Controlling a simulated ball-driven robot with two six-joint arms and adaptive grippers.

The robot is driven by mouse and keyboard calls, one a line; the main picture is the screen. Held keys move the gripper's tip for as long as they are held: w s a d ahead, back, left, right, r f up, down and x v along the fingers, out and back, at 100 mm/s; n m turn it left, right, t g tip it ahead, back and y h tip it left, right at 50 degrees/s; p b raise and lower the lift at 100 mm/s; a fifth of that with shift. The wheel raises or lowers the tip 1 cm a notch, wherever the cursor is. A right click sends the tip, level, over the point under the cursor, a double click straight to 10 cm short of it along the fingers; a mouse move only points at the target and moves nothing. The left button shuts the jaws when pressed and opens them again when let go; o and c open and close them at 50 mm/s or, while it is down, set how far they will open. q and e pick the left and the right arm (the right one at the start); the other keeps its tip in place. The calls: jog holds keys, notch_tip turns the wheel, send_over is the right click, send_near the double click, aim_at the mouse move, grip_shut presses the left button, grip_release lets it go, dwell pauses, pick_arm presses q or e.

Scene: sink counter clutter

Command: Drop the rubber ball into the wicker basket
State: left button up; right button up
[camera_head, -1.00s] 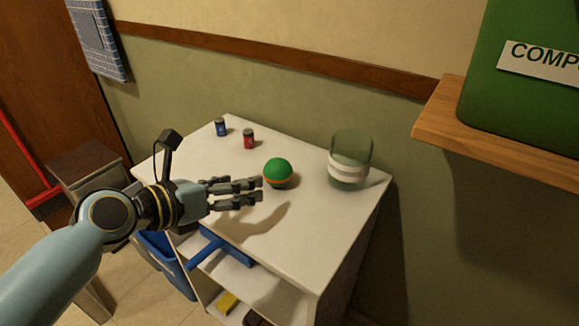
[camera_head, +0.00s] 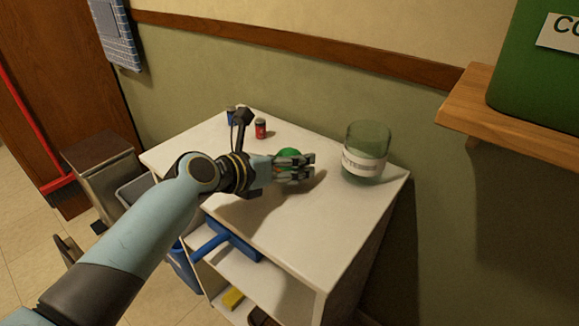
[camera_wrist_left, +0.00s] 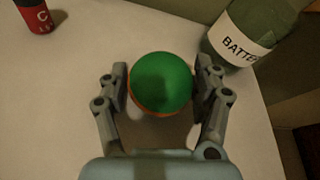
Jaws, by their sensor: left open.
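The rubber ball (camera_wrist_left: 161,82), green with an orange band, rests on the white cabinet top (camera_head: 225,220). In the head view the ball (camera_head: 288,152) is partly hidden behind my left gripper (camera_head: 300,168). In the left wrist view my left gripper (camera_wrist_left: 162,90) is open, with one finger on each side of the ball. The left finger is close to the ball, and the right finger is at or very near its surface; I cannot tell if they touch. My right gripper is not in view.
A green glass jar (camera_head: 366,143) labelled for batteries stands right of the ball. A red battery (camera_head: 260,128) and a blue one (camera_head: 231,116) stand at the back left. A blue dustpan (camera_head: 228,240) sits below the top. A wooden shelf (camera_head: 470,105) holds a green compost bin (camera_head: 545,75).

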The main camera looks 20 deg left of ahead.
aim_at(289, 151)
pick_arm(q)
jog(key=c, duration=0.9)
notch_tip(289, 151, up, 10)
jog(key=p, duration=0.4)
jog(key=shift+f, duration=0.1)
jog(key=shift+c, duration=0.2)
jog(key=s+a+r+m+h+b, duration=0.1)
jog(key=s+a+r, duration=0.25)
jog(key=a, duration=0.65)
pick_arm(e)
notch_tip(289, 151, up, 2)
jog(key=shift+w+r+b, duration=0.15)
jog(key=shift+b, duration=0.2)
pick_arm(q)
jog(key=s+d+r+m+g+h, duration=0.4)
jog(key=s+d+r, duration=0.1)
jog(key=s+r, duration=0.4)
notch_tip(289, 151, up, 2)
jog(key=shift+s+d+r+m, duration=0.15)
jog(key=shift+d+r+m, duration=0.1)
jog(key=shift+m, duration=0.05)
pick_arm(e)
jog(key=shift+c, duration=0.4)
